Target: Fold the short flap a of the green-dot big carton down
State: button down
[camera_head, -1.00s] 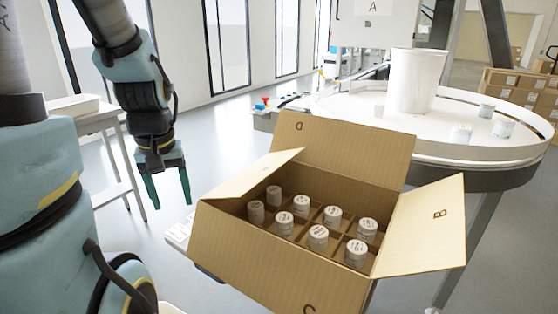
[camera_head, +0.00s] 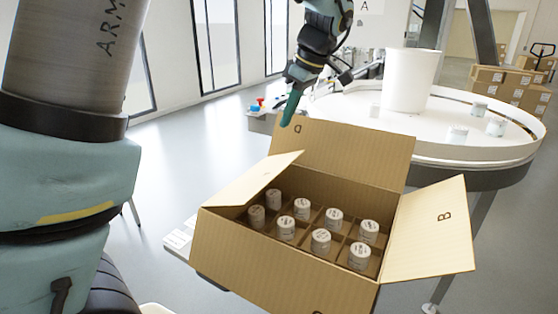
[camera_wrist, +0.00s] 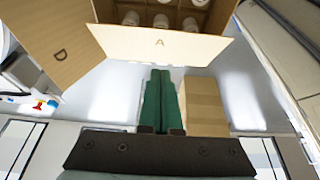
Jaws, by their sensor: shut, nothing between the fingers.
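The big carton (camera_head: 270,256) stands open, with several white lidded jars (camera_head: 303,208) in a divider grid inside. Short flap A (camera_head: 258,180) slopes up on the left side of the carton; its letter A shows in the wrist view (camera_wrist: 160,52). Flap D (camera_head: 345,153) stands up at the back, and flap B (camera_head: 432,230) spreads outward at the right. In the wrist view the shut green fingers (camera_wrist: 160,74) point at flap A's edge. No green dot is visible.
A round white table (camera_head: 350,112) with a white bucket (camera_head: 405,80) and several small jars stands behind the carton. A tan box (camera_wrist: 203,104) shows beside the fingers in the wrist view. Stacked cartons (camera_head: 510,85) stand far back right.

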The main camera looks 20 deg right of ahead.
jog(key=p, duration=0.2)
send_over(275, 173)
notch_tip(275, 173, down, 8)
jog(key=shift+s+d+r, duration=0.1)
jog(key=shift+s+r, duration=0.05)
jog(key=shift+r, duration=0.1)
jog(key=f, duration=0.2)
jog(key=f+p, duration=0.1)
jog(key=f, duration=0.1)
jog(key=shift+s+d+f, duration=0.1)
jog(key=shift+s+d, duration=0.25)
jog(key=shift+s, duration=0.05)
jog(key=shift+s+d+f, duration=0.1)
jog(key=shift+f, duration=0.2)
notch_tip(275, 173, down, 7)
jog(key=s+d+t+y+b, duration=0.1)
jog(key=s+t+y+b, duration=0.1)
jog(key=b, duration=0.9)
jog(key=shift+d+t, duration=0.4)
jog(key=shift+s, duration=0.15)
